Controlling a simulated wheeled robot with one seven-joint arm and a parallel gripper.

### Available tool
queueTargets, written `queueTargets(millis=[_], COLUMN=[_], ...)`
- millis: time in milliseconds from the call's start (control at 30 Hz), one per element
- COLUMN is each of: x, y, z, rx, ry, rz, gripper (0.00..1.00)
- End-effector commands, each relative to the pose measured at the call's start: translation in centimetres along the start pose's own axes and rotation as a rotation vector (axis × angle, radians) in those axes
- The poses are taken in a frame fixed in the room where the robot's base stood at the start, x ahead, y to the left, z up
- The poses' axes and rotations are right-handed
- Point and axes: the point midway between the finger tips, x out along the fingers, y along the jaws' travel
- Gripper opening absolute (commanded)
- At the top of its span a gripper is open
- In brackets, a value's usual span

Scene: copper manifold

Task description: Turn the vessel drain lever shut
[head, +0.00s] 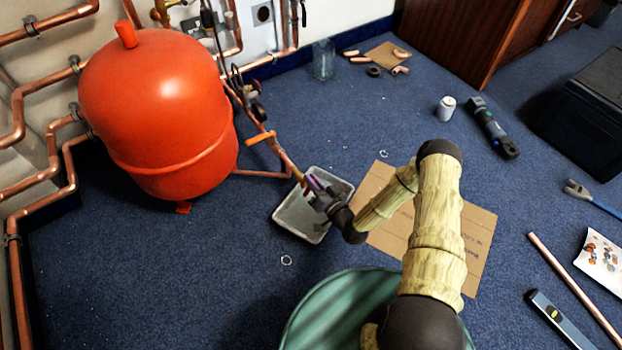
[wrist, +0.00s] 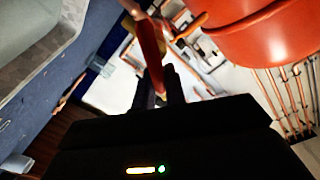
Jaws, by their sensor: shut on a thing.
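The red expansion vessel (head: 165,110) stands at the left in the head view, and part of it shows at the top right of the wrist view (wrist: 265,30). A copper pipe runs from beside it down to a drain end (head: 296,173) over a grey tray. My gripper (head: 318,190) is at this end, above the tray. In the wrist view my gripper (wrist: 160,90) is shut on the red drain lever (wrist: 151,45), which stands up lengthwise between the fingers. The lever's angle to the valve body is hard to tell. The valve is mostly hidden in the head view.
The grey tray (head: 298,232) lies under the drain end, beside a cardboard sheet (head: 478,245). An orange lever (head: 261,138) sits higher on the pipe. A glass jar (head: 323,60) and copper fittings (head: 400,70) are farther back. Carpet left of the tray is mostly clear.

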Motion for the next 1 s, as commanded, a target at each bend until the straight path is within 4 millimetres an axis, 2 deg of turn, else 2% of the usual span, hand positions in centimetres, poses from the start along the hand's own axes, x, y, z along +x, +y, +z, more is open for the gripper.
queueTargets(millis=[700,1000], x=[-0.2,-0.2], y=[1.6,2.1], z=[1.0,1.4], rx=[0.685,0.921], ry=[-0.006,-0.006], rz=[0.002,0.002], gripper=[0.0,0.0])
